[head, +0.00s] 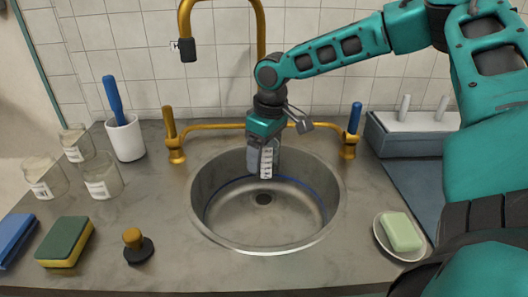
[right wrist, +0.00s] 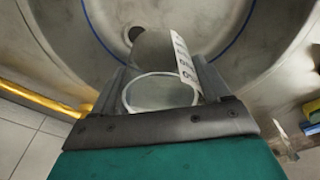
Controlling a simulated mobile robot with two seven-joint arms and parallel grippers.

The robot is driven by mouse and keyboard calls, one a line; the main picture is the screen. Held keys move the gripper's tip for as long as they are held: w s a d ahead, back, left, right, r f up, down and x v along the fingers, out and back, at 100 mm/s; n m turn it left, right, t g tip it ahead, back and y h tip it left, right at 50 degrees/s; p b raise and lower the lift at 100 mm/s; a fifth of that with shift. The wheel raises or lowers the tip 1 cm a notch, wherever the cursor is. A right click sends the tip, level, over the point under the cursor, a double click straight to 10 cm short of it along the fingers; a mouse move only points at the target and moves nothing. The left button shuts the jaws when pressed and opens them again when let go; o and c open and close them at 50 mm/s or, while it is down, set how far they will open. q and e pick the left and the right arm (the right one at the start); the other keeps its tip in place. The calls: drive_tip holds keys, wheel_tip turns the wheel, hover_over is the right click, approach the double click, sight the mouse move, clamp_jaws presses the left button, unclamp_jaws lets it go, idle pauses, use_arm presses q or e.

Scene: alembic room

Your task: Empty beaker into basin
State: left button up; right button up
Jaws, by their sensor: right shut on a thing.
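My right gripper (head: 264,142) points down over the back part of the round metal basin (head: 222,225). It is shut on a glass beaker (head: 266,163) with a white label. In the right wrist view the beaker (right wrist: 160,92) sits between the two fingers of the gripper (right wrist: 160,85), with its rim toward the camera and the basin (right wrist: 250,60) beyond. The beaker looks roughly upright in the head view; its contents are hard to make out. The basin shows a blue line around its inside and a dark drain. My left gripper is not in view.
A brass tap (head: 262,35) and pipe with two handles stand behind the basin. On the left are several labelled glass jars (head: 103,180), a white cup (head: 125,140) with a blue-handled tool, a sponge (head: 64,243) and a plug (head: 138,247). A soap dish (head: 421,252) is at right.

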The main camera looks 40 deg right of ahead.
idle(0.3)
drive_tip(key=t+h+b, duration=0.1)
drive_tip(key=t+b, duration=0.1)
drive_tip(key=b, duration=0.1)
drive_tip(key=shift+w+f+h, duration=0.15)
drive_tip(key=shift+f+h, duration=0.2)
drive_tip(key=shift+h, duration=0.05)
drive_tip(key=shift+b, duration=0.45)
drive_tip(key=shift+d+r+t, duration=0.1)
drive_tip(key=shift+r+t, duration=0.1)
drive_tip(key=shift+t, duration=0.1)
drive_tip(key=t+h+b, duration=0.1)
drive_tip(key=b, duration=0.1)
drive_tip(key=h+b, duration=0.1)
drive_tip(key=b, duration=0.2)
drive_tip(key=shift+w+d+r+t, duration=0.1)
drive_tip(key=shift+w+d+t, duration=0.2)
drive_tip(key=shift+t, duration=0.1)
drive_tip(key=shift+w+r+t+b, duration=0.1)
drive_tip(key=shift+r+t+b, duration=0.1)
drive_tip(key=shift+t+b, duration=0.35)
drive_tip(key=shift+r+h, duration=0.2)
drive_tip(key=shift+h, duration=0.1)
